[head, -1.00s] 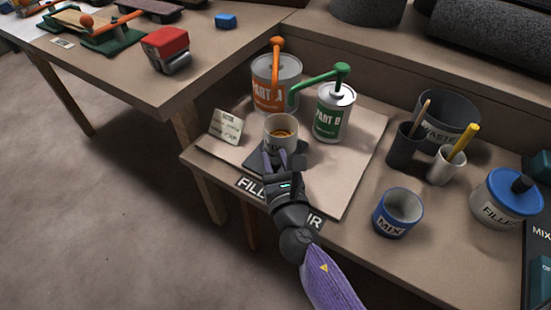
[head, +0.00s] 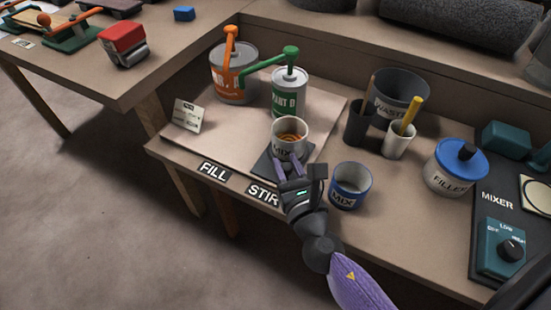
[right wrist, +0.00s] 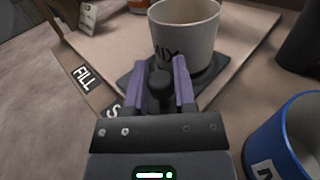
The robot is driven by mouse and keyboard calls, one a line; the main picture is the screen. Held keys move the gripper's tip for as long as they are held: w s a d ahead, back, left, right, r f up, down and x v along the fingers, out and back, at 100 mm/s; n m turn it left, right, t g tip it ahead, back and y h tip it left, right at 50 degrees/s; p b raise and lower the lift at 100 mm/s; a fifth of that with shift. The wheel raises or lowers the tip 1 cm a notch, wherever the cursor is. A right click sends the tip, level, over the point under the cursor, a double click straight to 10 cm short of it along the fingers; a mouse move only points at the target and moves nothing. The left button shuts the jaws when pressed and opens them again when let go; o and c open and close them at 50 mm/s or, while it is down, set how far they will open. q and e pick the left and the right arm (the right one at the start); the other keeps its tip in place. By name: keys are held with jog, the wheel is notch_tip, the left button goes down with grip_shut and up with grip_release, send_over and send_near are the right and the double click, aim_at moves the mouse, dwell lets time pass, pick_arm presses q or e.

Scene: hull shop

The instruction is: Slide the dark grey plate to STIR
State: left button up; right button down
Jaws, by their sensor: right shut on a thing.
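The dark grey plate (head: 266,168) lies flat on the light board (head: 215,140), with a white MIX cup (head: 289,150) standing on it; the cup has orange-brown and pale contents. The plate stands behind the STIR label (head: 262,195), to the right of the FILL label (head: 213,171). My right gripper (head: 288,174) is shut on the plate's dark knob (right wrist: 160,90), at the plate's front. The plate (right wrist: 130,84) and cup (right wrist: 186,32) also show in the right wrist view. My gripper hides the end of the STIR label. My left gripper is out of view.
A blue MIX cup (head: 350,187) stands close to the right of my gripper. Behind are the orange PART A can (head: 234,78) and the green PART B can (head: 289,98). The WASTE bin (head: 396,98), FILLER tub (head: 455,168) and mixer (head: 497,190) are farther right.

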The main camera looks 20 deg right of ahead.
jog(key=shift+s+f, duration=0.1)
jog(key=shift+f, duration=0.05)
jog(key=shift+c, duration=2.2)
grip_release()
jog(key=shift+s+d, duration=0.1)
jog(key=shift+d, duration=0.1)
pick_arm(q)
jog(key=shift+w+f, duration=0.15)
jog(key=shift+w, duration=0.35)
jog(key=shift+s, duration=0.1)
